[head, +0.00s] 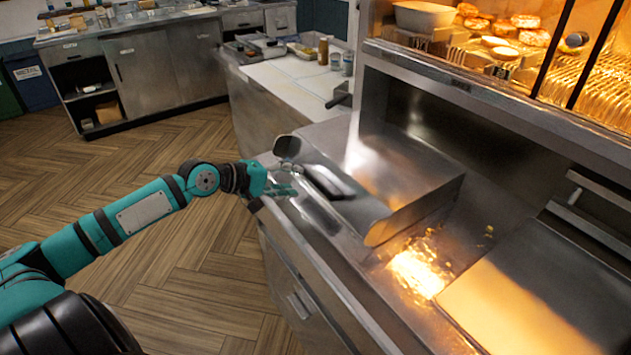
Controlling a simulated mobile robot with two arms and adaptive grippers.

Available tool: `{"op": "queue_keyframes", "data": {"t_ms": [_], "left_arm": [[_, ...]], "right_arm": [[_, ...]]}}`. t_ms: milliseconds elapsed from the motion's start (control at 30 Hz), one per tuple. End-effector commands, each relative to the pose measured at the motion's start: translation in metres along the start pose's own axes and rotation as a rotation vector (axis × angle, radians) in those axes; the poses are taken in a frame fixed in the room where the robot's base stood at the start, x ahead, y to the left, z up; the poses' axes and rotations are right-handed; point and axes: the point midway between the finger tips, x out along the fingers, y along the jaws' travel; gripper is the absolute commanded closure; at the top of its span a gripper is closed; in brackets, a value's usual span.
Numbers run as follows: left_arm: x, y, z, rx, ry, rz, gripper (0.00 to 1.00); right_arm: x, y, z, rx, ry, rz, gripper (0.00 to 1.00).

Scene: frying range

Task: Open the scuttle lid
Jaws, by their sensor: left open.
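A steel lid (385,165) with a sloping top and a bent-down right edge covers the left part of the range; I take it to be the scuttle lid. A dark bar-like handle (329,182) is at its near left side. The lid looks closed, though its far side against the range back is hard to judge. My left gripper (292,180) is open, just left of the handle, over the range's front edge. I cannot tell whether its fingers touch anything. My right gripper is not in view.
A heated glass cabinet with food (500,40) rises behind. A white counter (300,85) with jars stands beyond. The wooden floor (190,250) at left is clear.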

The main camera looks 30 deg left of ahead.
Motion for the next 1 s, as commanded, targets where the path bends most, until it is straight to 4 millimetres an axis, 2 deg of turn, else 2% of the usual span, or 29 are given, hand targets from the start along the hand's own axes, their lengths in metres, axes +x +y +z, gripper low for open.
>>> {"op": "queue_keyframes", "data": {"t_ms": [300, 500, 633, 900, 1000], "left_arm": [[0.049, 0.003, 0.001, -0.003, -0.001, 0.004, 0.58], [0.073, 0.001, 0.000, -0.002, 0.000, 0.002, 0.58], [0.080, 0.000, 0.001, 0.000, -0.001, 0.000, 0.58], [0.081, 0.000, 0.001, 0.000, -0.001, 0.000, 0.58], [0.081, 0.000, 0.001, 0.000, -0.001, 0.000, 0.69]], "right_arm": [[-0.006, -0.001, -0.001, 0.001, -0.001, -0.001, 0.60], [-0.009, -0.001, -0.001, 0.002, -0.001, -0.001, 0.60], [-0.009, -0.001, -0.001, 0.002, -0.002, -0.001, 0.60], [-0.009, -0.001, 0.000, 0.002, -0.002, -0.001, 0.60], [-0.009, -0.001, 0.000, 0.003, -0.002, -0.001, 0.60]]}}
